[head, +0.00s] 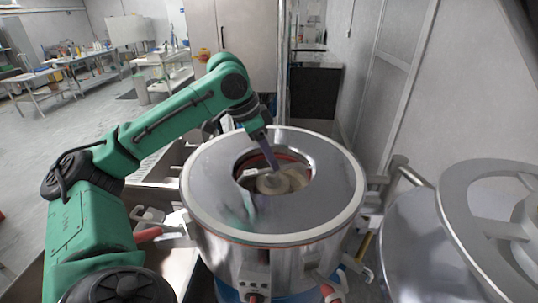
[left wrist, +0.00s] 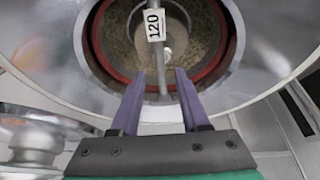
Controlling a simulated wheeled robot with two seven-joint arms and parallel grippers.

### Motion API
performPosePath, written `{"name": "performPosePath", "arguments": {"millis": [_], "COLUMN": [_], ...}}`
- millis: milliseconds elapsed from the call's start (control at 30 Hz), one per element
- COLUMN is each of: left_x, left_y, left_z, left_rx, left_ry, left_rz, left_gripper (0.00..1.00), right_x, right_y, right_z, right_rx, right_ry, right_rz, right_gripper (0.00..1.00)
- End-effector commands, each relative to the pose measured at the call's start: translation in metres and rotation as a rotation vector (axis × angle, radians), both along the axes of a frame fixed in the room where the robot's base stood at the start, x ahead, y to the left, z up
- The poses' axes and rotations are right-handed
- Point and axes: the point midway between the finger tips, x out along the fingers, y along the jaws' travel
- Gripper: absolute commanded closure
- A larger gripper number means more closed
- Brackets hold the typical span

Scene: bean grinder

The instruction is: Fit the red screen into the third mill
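The mill (head: 325,205) is a big round steel drum with a wide flat top ring and a round central opening. The red screen (left wrist: 213,70) shows as a red ring inside that opening, and its red edge shows in the head view (head: 290,157). I cannot tell if it sits level. My left gripper (left wrist: 158,75) reaches down into the opening from above. Its purple fingers are apart, with the bar between them and gaps at both sides. My right gripper is not in view.
Another large steel vessel with a spoked round lid (head: 480,200) stands close at the right. Pipes and a red-handled fitting (head: 148,234) stick out beside the drum. Benches (head: 75,70) and open floor (head: 30,125) lie at the back left.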

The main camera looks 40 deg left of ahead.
Motion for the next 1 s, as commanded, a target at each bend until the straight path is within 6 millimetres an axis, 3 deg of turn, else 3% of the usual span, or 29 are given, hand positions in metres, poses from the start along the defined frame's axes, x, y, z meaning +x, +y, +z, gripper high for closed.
{"name": "performPosePath", "arguments": {"millis": [267,500,700,1000], "left_x": [-0.001,-0.02,-0.035,-0.039], "left_y": [0.001,0.012,0.023,0.025], "left_z": [0.01,0.067,0.112,0.116], "left_rx": [-0.002,-0.004,-0.001,-0.001], "left_ry": [-0.003,-0.007,-0.003,0.001], "left_rz": [0.0,-0.002,0.002,0.001], "left_gripper": [0.55,0.55,0.55,0.55], "right_x": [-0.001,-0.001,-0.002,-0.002], "right_y": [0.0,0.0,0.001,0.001], "right_z": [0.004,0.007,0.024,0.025], "right_rx": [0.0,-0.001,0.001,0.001], "right_ry": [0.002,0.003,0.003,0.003], "right_rz": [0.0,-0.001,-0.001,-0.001], "right_gripper": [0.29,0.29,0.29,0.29]}}
